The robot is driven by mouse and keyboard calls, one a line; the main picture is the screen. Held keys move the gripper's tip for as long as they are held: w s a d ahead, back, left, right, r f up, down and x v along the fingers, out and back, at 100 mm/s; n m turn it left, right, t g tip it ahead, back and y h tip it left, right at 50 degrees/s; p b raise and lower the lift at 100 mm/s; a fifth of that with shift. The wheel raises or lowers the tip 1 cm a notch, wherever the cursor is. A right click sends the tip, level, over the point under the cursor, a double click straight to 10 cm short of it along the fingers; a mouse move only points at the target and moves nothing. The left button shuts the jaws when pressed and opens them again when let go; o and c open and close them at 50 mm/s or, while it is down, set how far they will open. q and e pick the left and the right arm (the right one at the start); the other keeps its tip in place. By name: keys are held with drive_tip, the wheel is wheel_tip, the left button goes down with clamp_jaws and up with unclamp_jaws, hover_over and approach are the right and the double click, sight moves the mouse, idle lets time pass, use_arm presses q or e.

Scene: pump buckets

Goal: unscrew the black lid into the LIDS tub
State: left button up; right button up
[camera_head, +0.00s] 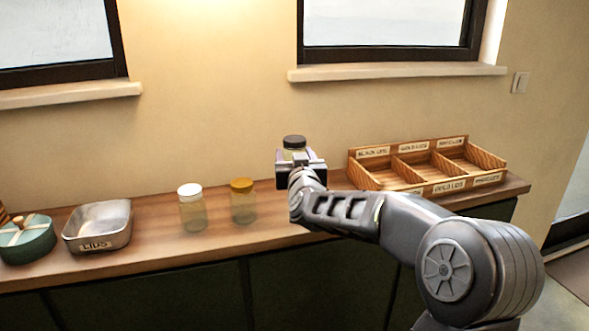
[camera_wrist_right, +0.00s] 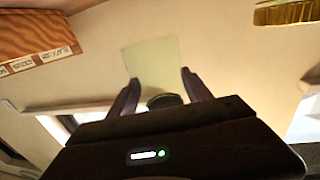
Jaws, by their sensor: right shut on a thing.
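The black lid (camera_head: 294,142) sits on a clear jar whose lower part is hidden behind my right gripper (camera_head: 300,168) in the head view. In the right wrist view my right gripper (camera_wrist_right: 160,92) is shut on this jar (camera_wrist_right: 153,62), with the black lid (camera_wrist_right: 164,101) partly hidden by the gripper body. The jar appears raised clear of the counter. The LIDS tub (camera_head: 98,226), a grey metal pan, stands on the counter at the left, well apart from the gripper. My left gripper is in neither view.
A white-lidded jar (camera_head: 191,208) and a gold-lidded jar (camera_head: 242,201) stand between the tub and my right gripper. A wooden divided tray (camera_head: 428,167) is at the right. A teal pot (camera_head: 27,240) is left of the tub. The counter (camera_head: 150,228) has free room near its front.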

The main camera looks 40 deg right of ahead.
drive_tip(key=shift+r, duration=0.15)
idle(0.4)
drive_tip(key=o, duration=1)
clamp_jaws()
